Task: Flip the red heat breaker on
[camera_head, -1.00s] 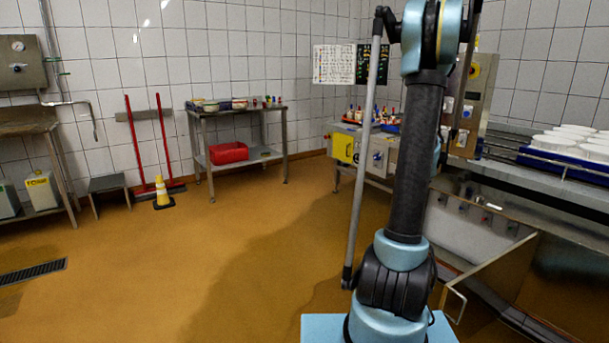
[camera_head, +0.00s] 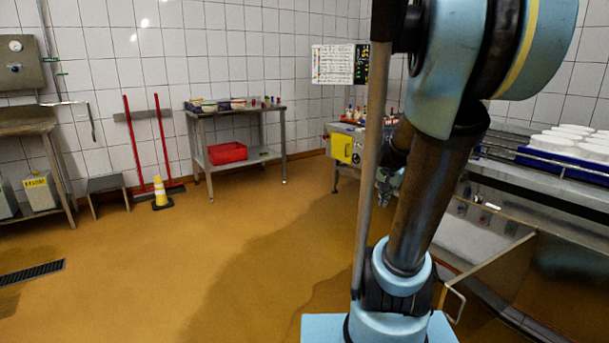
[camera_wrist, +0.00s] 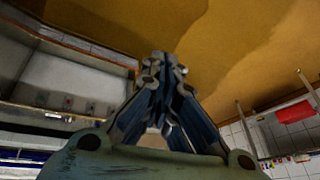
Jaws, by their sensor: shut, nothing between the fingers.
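My gripper (camera_wrist: 160,75) shows in the wrist view with its fingers drawn together and nothing between them. It points over the orange floor, apart from any switch. A row of small switches (camera_head: 485,216) sits on the low front of the steel trough at right in the head view. A small red mark shows among them, but I cannot tell whether it is the red heat breaker or how it is set. The row also shows small and dim in the wrist view (camera_wrist: 66,102). My arm hides part of the equipment in the head view.
A steel counter with a blue tray (camera_head: 560,163) of white moulds stands at right. A yellow box (camera_head: 342,147) is on a cart at the back. A steel table (camera_head: 235,110) with a red bin (camera_head: 226,153) stands by the wall.

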